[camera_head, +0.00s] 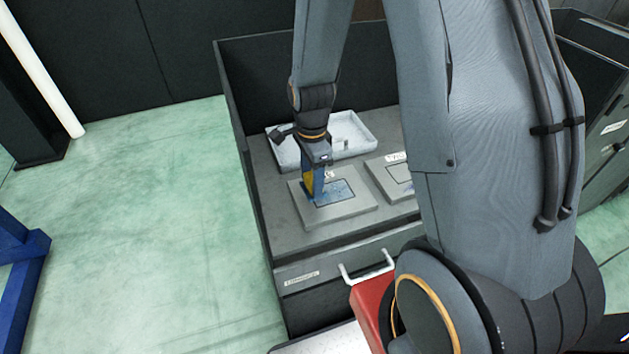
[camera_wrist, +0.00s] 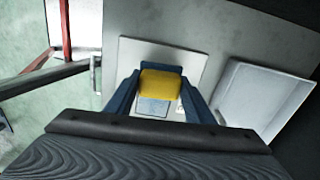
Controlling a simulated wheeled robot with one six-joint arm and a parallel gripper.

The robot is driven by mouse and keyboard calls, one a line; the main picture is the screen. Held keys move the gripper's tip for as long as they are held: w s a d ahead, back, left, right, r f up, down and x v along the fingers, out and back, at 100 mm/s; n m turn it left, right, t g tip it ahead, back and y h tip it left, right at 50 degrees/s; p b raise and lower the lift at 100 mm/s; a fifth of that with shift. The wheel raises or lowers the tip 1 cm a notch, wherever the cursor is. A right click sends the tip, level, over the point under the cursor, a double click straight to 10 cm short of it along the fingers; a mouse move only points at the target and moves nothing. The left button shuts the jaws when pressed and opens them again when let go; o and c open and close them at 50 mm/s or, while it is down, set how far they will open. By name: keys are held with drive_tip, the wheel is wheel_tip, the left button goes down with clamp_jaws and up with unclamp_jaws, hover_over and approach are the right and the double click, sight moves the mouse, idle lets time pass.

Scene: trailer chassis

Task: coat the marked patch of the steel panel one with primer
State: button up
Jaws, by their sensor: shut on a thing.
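A flat grey steel panel (camera_head: 350,210) lies on the grey bench under my gripper, with a dark-outlined marked patch (camera_head: 336,191) that looks mottled blue. My gripper (camera_head: 312,190) is shut on a yellow block (camera_head: 308,182), low over the left part of the patch. I cannot tell whether the block touches the panel. In the wrist view the yellow block (camera_wrist: 160,84) sits between the blue fingers and hides part of the patch (camera_wrist: 152,106). A second panel (camera_head: 376,168) with an outlined patch lies to the right, partly behind my arm. The panel labels are too small to read.
A shallow white tray (camera_head: 352,120) stands behind the panels with a small item in it; it also shows in the wrist view (camera_wrist: 275,92). Dark walls bound the bench at back and left.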

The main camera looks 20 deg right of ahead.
drive_tip(key=shift+r+p, duration=1.8)
drive_tip(key=shift+r, duration=0.75)
drive_tip(key=shift+s, duration=0.1)
